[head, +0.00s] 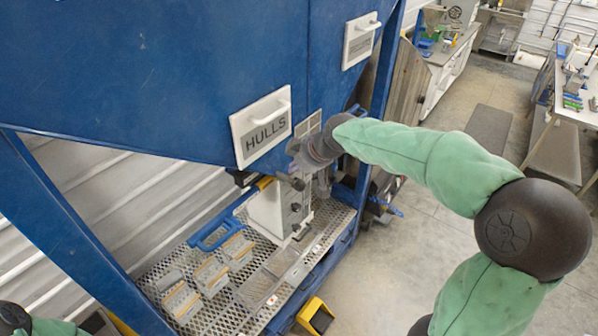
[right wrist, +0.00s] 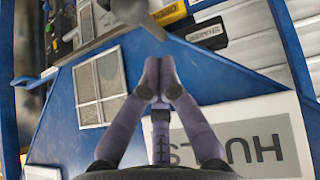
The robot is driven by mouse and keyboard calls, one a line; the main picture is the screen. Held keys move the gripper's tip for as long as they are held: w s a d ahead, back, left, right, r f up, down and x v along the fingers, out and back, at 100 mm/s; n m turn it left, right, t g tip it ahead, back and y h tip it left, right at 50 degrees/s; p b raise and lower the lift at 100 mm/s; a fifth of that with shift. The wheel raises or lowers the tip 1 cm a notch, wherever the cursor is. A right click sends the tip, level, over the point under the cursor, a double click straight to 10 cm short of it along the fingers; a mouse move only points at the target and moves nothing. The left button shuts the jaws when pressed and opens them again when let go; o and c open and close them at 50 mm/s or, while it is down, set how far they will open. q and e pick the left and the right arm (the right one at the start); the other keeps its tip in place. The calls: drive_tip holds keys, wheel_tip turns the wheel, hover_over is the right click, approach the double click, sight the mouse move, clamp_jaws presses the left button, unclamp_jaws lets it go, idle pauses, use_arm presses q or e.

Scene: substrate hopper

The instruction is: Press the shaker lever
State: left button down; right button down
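A dark grey lever with a rounded end (head: 291,181), which I take for the shaker lever, sticks out below the hopper's lower edge in the head view. My right gripper (head: 296,152) is just above the lever, in front of the blue hopper. In the right wrist view its purple-grey fingers (right wrist: 160,82) meet at the tips, with nothing between them. A gap shows between fingertips and lever. My left gripper is out of view.
The HULLS panel (head: 262,127) with its white handle is close to my right gripper. Blue frame posts (head: 82,236) flank the hopper. A mesh platform (head: 215,310) below carries small trays and a blue-handled item. Open floor (head: 418,262) lies to the right.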

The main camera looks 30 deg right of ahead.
sight(301, 190)
drive_tip(key=f, duration=0.2)
drive_tip(key=shift+s+d+f+p, duration=0.3)
drive_tip(key=shift+d+f, duration=0.1)
drive_tip(key=shift+f, duration=0.25)
drive_tip(key=f+t+b, duration=0.1)
drive_tip(key=f+b, duration=0.1)
drive_tip(key=b, duration=0.5)
drive_tip(key=f+t+b, duration=0.1)
drive_tip(key=b, duration=0.7)
drive_tip(key=f+t+y+b, duration=0.1)
drive_tip(key=f+b, duration=0.1)
drive_tip(key=b, duration=0.5)
drive_tip(key=shift+s+d+f+b, duration=0.1)
drive_tip(key=shift+s+f+b, duration=0.2)
drive_tip(key=shift+s+b, duration=0.05)
drive_tip(key=shift+b, duration=0.8)
drive_tip(key=shift+f, duration=0.1)
drive_tip(key=shift+t, duration=0.3)
drive_tip(key=r+p, duration=0.2)
drive_tip(key=r, duration=0.1)
drive_tip(key=r+p, duration=0.1)
drive_tip(key=shift+s+a+r, duration=0.2)
drive_tip(key=shift+s+r, duration=0.1)
drive_tip(key=b+v, duration=0.1)
drive_tip(key=v, duration=0.9)
